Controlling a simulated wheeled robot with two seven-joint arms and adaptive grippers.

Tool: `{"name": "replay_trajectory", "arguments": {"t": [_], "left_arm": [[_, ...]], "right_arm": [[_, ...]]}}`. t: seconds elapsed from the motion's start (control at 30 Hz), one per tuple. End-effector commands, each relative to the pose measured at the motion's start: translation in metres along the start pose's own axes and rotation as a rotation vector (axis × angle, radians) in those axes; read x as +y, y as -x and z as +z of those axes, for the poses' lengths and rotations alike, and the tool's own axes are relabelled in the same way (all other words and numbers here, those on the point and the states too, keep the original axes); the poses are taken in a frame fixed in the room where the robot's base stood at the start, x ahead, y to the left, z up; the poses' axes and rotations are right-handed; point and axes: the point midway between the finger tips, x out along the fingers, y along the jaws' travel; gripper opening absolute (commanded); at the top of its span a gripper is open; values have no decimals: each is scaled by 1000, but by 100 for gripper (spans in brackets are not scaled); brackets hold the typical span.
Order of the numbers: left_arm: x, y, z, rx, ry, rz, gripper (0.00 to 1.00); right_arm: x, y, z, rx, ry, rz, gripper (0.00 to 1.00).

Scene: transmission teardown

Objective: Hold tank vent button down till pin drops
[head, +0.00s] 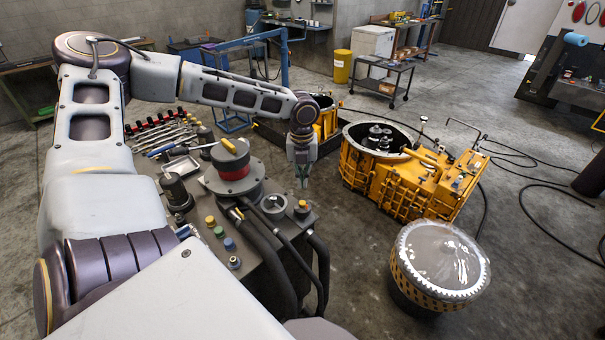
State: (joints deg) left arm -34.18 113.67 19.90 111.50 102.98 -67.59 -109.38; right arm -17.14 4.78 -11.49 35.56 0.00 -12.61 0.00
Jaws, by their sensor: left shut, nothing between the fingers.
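My left gripper (303,184) points down with its fingers together and nothing between them. In the picture its tips are just above a small dark fitting with an orange-yellow top (302,205) at the right corner of the grey tank unit (254,268). I cannot tell whether the tips touch it. A yellow button (210,221), a green button (219,232) and a blue button (229,243) stand on the tank's top, left of the hoses. No label shows which one is the tank vent button. I cannot make out the pin. My right gripper is out of view.
A red-banded cylinder (233,172) with a yellow handle rises from the tank unit. Black hoses (323,262) hang at its right side. A yellow transmission housing (400,180) and a plastic-covered round drum (440,262) stand right. Cables cross the floor.

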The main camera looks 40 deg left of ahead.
Motion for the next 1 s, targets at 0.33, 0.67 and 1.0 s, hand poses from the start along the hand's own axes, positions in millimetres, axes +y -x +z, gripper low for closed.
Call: {"name": "replay_trajectory", "arguments": {"t": [0.33, 0.67, 1.0], "left_arm": [[0, -1, -3, 5, -10, 8, 0], [0, -6, -3, 4, -10, 7, 0], [0, -25, -3, 4, -10, 7, 0]], "right_arm": [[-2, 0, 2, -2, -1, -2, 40], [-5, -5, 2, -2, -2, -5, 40], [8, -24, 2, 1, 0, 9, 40]]}}
